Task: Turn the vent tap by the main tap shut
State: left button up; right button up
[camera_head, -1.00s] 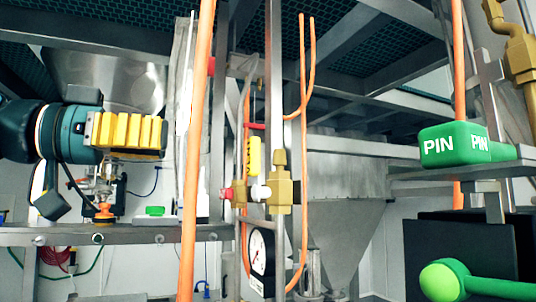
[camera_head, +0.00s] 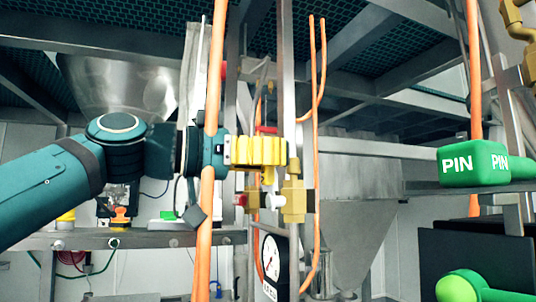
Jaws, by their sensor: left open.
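A brass valve body (camera_head: 293,203) with a white fitting (camera_head: 275,202) and a red end (camera_head: 240,199) sits on the steel upright, above the gauge. A yellow handle (camera_head: 267,176) hangs just left of the brass body, its upper part hidden behind my gripper. A red lever (camera_head: 266,129) lies roughly level above it. I cannot tell for sure which of these is the vent tap and which the main tap. My left gripper (camera_head: 262,151) is open, its yellow fingers pointing right, in front of the yellow handle's top; contact cannot be told. My right gripper is not in view.
An orange pipe (camera_head: 208,240) runs upright in front of my left wrist. Another orange tube (camera_head: 316,150) stands right of the brass body. A round gauge (camera_head: 271,260) is below. A green PIN block (camera_head: 473,164) and a green knob (camera_head: 459,287) are at the right.

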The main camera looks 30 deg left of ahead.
pick_arm(q)
grip_shut()
jog(key=shift+s, duration=0.1)
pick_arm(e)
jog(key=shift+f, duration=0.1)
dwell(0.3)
